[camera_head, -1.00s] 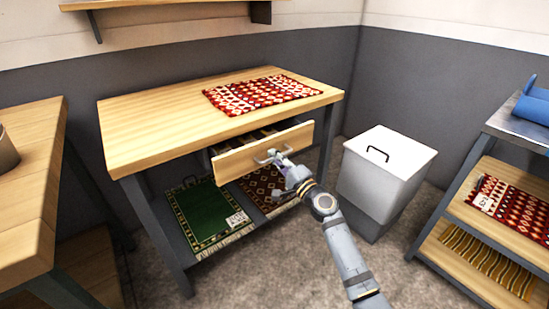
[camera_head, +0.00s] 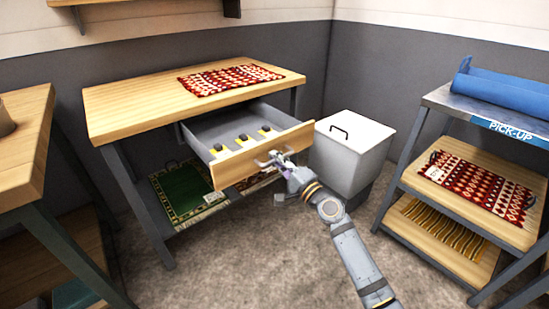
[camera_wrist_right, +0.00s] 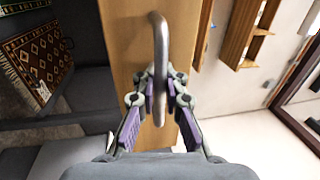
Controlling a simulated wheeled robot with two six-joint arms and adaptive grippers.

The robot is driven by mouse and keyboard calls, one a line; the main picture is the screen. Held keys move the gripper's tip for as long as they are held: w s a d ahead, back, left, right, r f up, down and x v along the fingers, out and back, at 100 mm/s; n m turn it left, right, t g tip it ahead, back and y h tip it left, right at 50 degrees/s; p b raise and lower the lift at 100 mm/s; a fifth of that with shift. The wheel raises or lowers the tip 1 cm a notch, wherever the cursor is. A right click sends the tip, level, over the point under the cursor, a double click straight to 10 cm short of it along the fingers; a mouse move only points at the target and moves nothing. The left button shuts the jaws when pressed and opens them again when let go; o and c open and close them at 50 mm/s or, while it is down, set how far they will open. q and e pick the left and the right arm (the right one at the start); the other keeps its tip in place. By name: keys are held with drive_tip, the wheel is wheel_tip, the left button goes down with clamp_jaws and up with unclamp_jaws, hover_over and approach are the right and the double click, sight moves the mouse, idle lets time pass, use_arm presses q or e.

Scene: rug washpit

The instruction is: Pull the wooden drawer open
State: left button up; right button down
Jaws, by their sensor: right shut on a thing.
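The wooden drawer (camera_head: 238,167) under the wooden table (camera_head: 140,104) stands well out from the frame. Its grey inside shows, with several small black and yellow items (camera_head: 243,137) in it. My right gripper (camera_head: 275,161) is at the drawer's front and shut on the metal handle. In the right wrist view the curved handle (camera_wrist_right: 158,35) runs between the fingers (camera_wrist_right: 158,90), close against the wooden front (camera_wrist_right: 125,45). My left gripper is not in view.
A red patterned rug (camera_head: 230,79) lies on the table. A green rug (camera_head: 183,190) lies on the shelf below. A white lidded bin (camera_head: 350,155) stands right of the drawer. A pick-up rack (camera_head: 440,187) is at the right. Floor in front is clear.

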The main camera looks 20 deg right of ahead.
drive_tip(key=shift+s+d+f, duration=0.1)
drive_tip(key=shift+s, duration=0.25)
drive_tip(key=c, duration=1.7)
unclamp_jaws()
drive_tip(key=v, duration=0.7)
drive_tip(key=shift+s, duration=0.25)
